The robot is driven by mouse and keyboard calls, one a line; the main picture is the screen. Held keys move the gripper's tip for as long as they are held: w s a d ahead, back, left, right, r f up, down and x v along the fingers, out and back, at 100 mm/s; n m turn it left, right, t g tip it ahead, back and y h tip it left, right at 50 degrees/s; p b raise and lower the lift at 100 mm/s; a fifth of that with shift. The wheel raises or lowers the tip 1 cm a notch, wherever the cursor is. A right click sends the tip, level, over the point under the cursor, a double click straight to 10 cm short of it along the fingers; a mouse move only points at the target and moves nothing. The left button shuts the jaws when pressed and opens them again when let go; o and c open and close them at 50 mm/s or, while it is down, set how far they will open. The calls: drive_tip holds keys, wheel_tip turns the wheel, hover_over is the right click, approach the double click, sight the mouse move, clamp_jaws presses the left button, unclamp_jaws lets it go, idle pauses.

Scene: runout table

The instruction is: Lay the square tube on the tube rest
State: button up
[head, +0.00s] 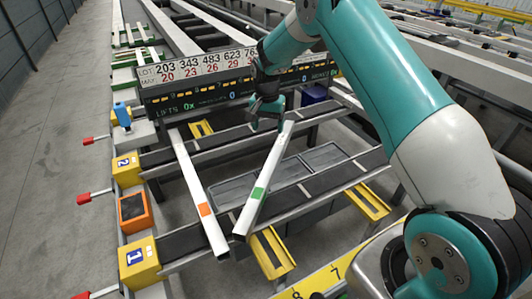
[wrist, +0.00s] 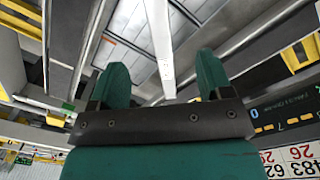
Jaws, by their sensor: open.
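Two long pale tubes lie across the dark rails of the runout table. One with a green mark (head: 265,175) slants with its far end to the right; the other has an orange mark (head: 193,175). I cannot tell from their shape which one is the square tube. My gripper (head: 266,118) is open near the far end of the green-marked tube. In the wrist view a pale tube (wrist: 161,40) runs between the two open fingers (wrist: 163,75), with no clear contact. Yellow channel-shaped supports (head: 270,252) stand near the rails; I cannot tell which is the tube rest.
A sign board (head: 205,66) with numbers stands behind the gripper. Yellow blocks marked 1 (head: 138,262) and 2 (head: 126,168) and an orange box (head: 134,211) line the left edge. Another yellow channel (head: 369,201) lies at the right. Grey bins (head: 305,160) sit between the rails.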

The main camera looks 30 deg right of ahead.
sight(271, 163)
drive_tip(key=f+b, duration=0.2)
drive_tip(key=f, duration=0.2)
drive_tip(key=f+b, duration=0.3)
drive_tip(key=f, duration=0.1)
drive_tip(key=d+f+b, duration=0.1)
drive_tip(key=f+b, duration=0.1)
drive_tip(key=f, duration=0.2)
drive_tip(key=shift+w+d+f, duration=0.1)
drive_tip(key=f+b, duration=0.1)
drive_tip(key=f, duration=0.1)
drive_tip(key=f+b, duration=0.1)
drive_tip(key=f, duration=0.1)
drive_tip(key=s+f+b, duration=0.1)
drive_tip(key=f, duration=0.1)
drive_tip(key=shift+b, duration=0.4)
drive_tip(key=shift+r, duration=0.1)
drive_tip(key=c, duration=1.3)
drive_tip(key=shift+w, duration=0.1)
clamp_jaws()
drive_tip(key=shift+r, duration=0.15)
